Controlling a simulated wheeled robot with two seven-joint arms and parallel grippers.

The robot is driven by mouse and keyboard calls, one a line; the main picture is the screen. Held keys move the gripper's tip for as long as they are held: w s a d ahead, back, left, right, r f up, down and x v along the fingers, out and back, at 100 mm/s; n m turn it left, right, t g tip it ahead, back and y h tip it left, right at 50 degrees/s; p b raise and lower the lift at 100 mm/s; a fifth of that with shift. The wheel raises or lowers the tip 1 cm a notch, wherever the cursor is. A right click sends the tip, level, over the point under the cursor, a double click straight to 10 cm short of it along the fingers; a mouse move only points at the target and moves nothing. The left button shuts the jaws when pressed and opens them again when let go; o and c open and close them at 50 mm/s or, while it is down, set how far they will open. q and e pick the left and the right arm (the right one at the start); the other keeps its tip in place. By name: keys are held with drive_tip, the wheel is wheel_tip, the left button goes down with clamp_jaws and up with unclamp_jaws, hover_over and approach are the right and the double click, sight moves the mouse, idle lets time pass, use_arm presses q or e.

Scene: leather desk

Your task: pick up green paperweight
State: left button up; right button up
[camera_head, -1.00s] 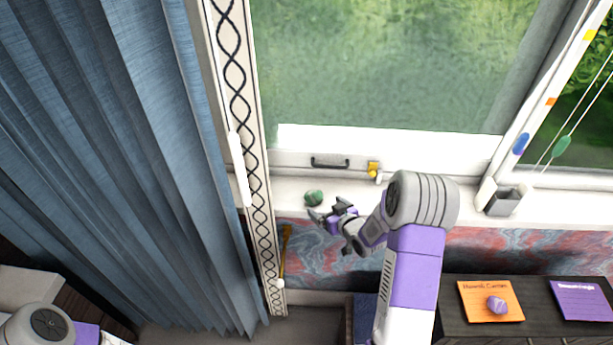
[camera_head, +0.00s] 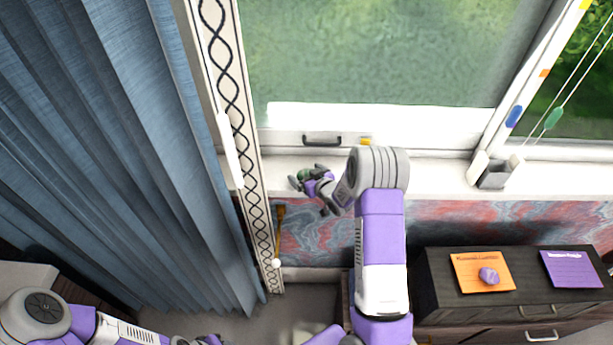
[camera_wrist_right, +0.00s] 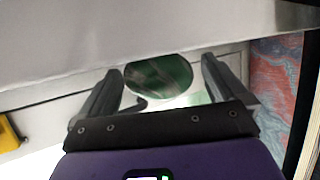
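The green paperweight (camera_head: 304,174) is a round, marbled green stone on the white window sill. In the right wrist view the paperweight (camera_wrist_right: 158,76) sits between the two dark fingers. My right gripper (camera_head: 308,182) is at the paperweight on the sill and partly hides it in the head view. In the wrist view the right gripper (camera_wrist_right: 161,78) is open, with gaps between the stone and both fingers. My left arm comes in at the lower left; only what may be part of its gripper (camera_head: 207,341) shows at the bottom edge, so its state is unclear.
A window handle (camera_head: 321,140) and a yellow latch (camera_head: 366,141) are just behind the sill. The patterned curtain trim (camera_head: 238,130) hangs close on the left. A grey box (camera_head: 494,174) stands on the sill at right. A purple stone (camera_head: 489,276) lies on an orange card on the dark cabinet.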

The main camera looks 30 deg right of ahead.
drive_tip(key=c, duration=1.2)
drive_tip(key=shift+w+r, duration=0.1)
drive_tip(key=shift+r, duration=0.05)
